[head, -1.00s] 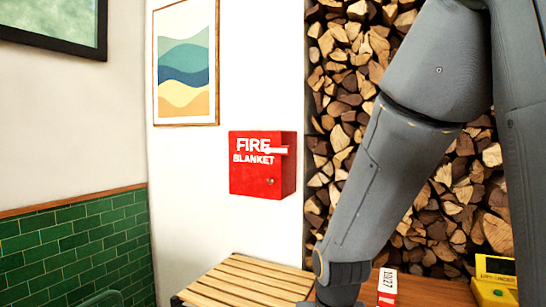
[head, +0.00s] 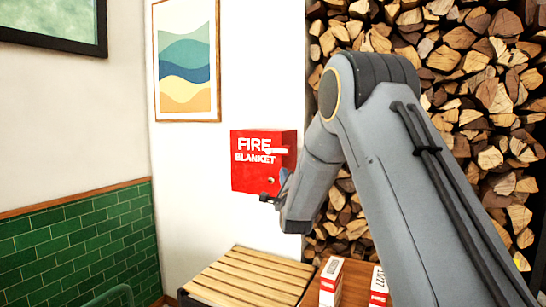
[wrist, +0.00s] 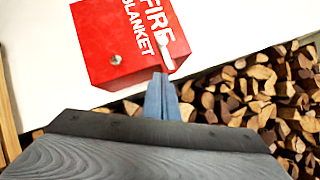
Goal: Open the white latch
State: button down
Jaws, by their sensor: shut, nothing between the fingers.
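The white latch (head: 276,150) is a short horizontal bar on the front of the red fire blanket box (head: 250,176), near its upper right. In the wrist view the latch (wrist: 163,54) reaches the edge of the red box (wrist: 95,38). My gripper (head: 272,193) is at the box's lower right corner in the head view, below the latch. In the wrist view my gripper's fingers (wrist: 160,84) are together and empty, with their tips just short of the latch's end. I cannot tell whether they touch the box.
A round metal knob (head: 270,181) sits low on the box front. A wooden slatted stool (head: 250,275) stands below. Red and white cartons (head: 331,280) stand on a wooden surface to its right. Stacked firewood (head: 480,80) fills the right.

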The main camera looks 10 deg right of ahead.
jog(key=shift+w, duration=0.15)
jog(key=p, duration=0.4)
send_near(272, 152)
jog(key=d, duration=0.3)
jog(key=w+a, duration=0.1)
jog(key=w+a+r+p, duration=0.1)
jog(key=w+p, duration=0.1)
jog(key=w, duration=0.1)
jog(key=shift+a+r, duration=0.2)
jog(key=shift+a, duration=0.2)
